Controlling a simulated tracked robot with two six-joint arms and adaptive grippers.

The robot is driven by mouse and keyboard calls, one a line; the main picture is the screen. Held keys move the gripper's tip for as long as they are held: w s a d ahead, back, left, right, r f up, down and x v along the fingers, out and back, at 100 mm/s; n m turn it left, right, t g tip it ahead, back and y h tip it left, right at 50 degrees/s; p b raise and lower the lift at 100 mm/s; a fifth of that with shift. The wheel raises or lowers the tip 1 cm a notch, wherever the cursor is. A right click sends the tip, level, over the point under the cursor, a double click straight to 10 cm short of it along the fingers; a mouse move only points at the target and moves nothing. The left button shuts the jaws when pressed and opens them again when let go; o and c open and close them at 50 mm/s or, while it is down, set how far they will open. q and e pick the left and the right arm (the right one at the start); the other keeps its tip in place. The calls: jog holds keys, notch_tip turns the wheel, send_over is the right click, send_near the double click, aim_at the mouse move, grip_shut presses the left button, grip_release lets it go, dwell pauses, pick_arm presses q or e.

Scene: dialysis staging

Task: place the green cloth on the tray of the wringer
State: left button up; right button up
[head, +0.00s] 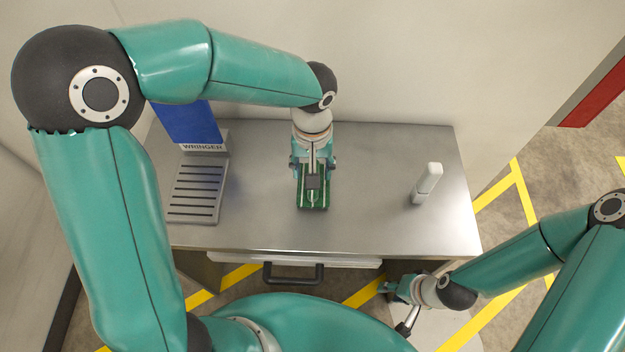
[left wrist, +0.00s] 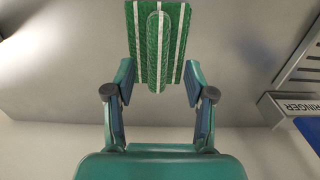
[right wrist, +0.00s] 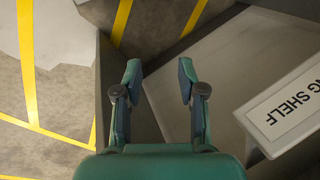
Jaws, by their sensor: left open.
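The green cloth (head: 304,205), with white stripes and a raised fold along its middle, lies on the steel table. My left gripper (head: 313,178) points down over it. In the left wrist view my left gripper (left wrist: 158,85) is open, and the cloth (left wrist: 135,40) shows between and beyond its fingertips; I cannot tell whether they touch it. The wringer (head: 188,125) is blue, with a slotted grey tray (head: 194,212) left of the cloth. The tray holds nothing. My right gripper (head: 392,288) is low by the table's front; the right wrist view shows it (right wrist: 160,70) open and empty.
A white upright object (head: 427,183) stands at the table's right. The steel table (head: 260,215) is clear between cloth and tray. A dark handle (head: 293,274) sticks out below the front edge. A sign ending in "SHELF" (right wrist: 290,108) is near my right gripper.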

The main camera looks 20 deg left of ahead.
aim_at(319, 198)
pick_arm(q)
notch_tip(319, 198, down, 3)
jog(key=shift+d+f, duration=0.1)
jog(key=shift+d, duration=0.05)
jog(key=shift+c, duration=0.2)
jog(key=shift+s, duration=0.1)
grip_shut()
